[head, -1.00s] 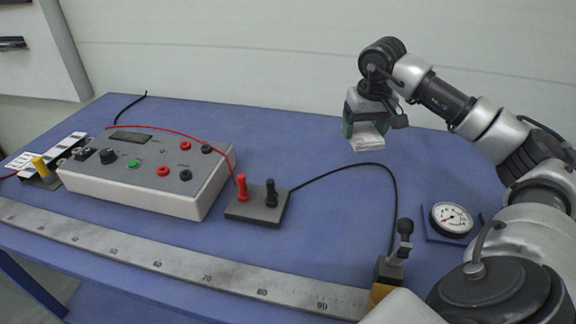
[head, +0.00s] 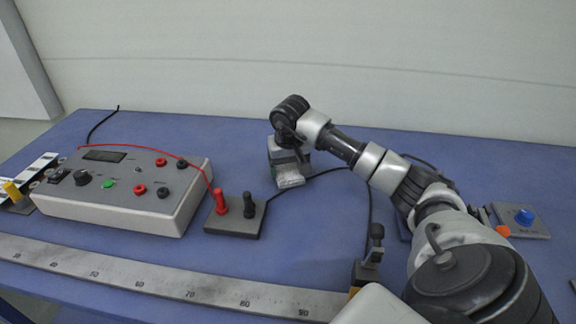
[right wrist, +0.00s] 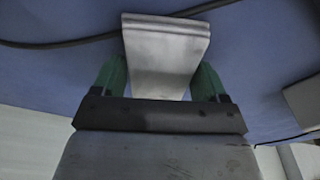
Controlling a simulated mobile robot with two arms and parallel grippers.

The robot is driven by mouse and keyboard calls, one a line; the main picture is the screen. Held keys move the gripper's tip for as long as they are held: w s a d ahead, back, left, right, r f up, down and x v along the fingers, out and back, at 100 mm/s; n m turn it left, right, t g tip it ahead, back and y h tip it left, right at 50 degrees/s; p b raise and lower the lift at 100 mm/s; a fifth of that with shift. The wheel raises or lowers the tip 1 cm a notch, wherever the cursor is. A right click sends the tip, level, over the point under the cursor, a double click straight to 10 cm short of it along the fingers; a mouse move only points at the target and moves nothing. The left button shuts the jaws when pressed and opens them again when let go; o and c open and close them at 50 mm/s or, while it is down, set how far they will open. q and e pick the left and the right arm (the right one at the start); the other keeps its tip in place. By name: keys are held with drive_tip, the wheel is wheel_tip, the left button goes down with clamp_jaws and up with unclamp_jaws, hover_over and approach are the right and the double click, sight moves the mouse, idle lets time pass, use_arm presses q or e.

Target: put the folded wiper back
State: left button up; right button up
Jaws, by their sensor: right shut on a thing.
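The folded wiper (head: 290,180) is a small pale grey-white folded piece in the head view, just above or at the blue bench top behind the terminal block. In the right wrist view the wiper (right wrist: 165,55) shows as a pale folded pad between two green fingers. My right gripper (right wrist: 163,78) is shut on it. In the head view the right gripper (head: 289,168) points down, with its fingers mostly hidden. I cannot tell whether the wiper touches the bench. My left gripper is not in view.
A grey meter box (head: 125,190) stands left, with a red lead. A terminal block (head: 236,217) with red and black posts stands near the wiper. A black cable (head: 325,172) runs close by the wiper. A steel ruler (head: 150,283) lies along the front edge.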

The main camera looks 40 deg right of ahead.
sight(290, 172)
drive_tip(key=shift+f, duration=0.2)
drive_tip(key=o, duration=0.9)
drive_tip(key=shift+r, duration=0.3)
drive_tip(key=r, duration=0.3)
drive_tip(key=s+r, duration=0.1)
drive_tip(key=r, duration=0.3)
drive_tip(key=a+r, duration=0.1)
drive_tip(key=r, duration=0.3)
drive_tip(key=shift+s+r, duration=0.25)
drive_tip(key=shift+s, duration=0.05)
